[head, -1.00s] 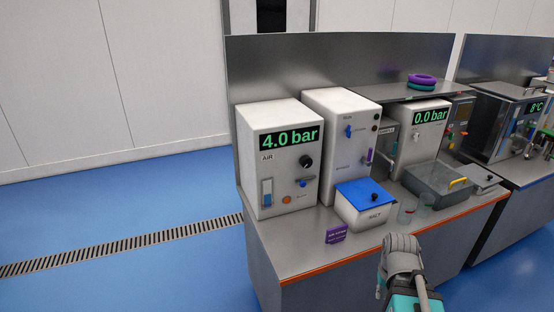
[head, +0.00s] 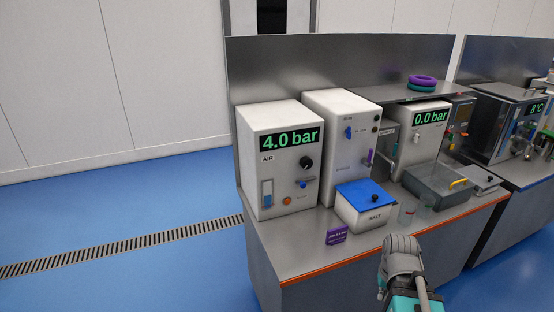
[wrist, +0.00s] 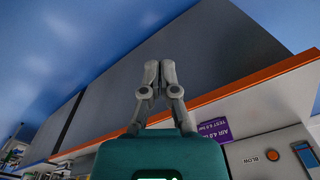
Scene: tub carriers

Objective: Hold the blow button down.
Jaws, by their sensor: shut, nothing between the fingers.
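The blow button is the small round orange button (head: 287,201) low on the front of the white AIR box (head: 255,135), whose display reads 4.0 bar. In the wrist view the button (wrist: 272,155) is at the lower right beside its BLOW label. My gripper (wrist: 159,68) shows in the wrist view with its two grey fingers together and empty. It is apart from the button, with the fingertips up and left of it in the picture, over the grey cabinet front. In the head view my arm is at the bottom right and the fingertips cannot be made out.
A purple sign (head: 336,234) stands on the bench in front of the AIR box. A white tub with a blue lid (head: 364,193) is right of it. The orange bench edge (head: 330,263) runs along the front.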

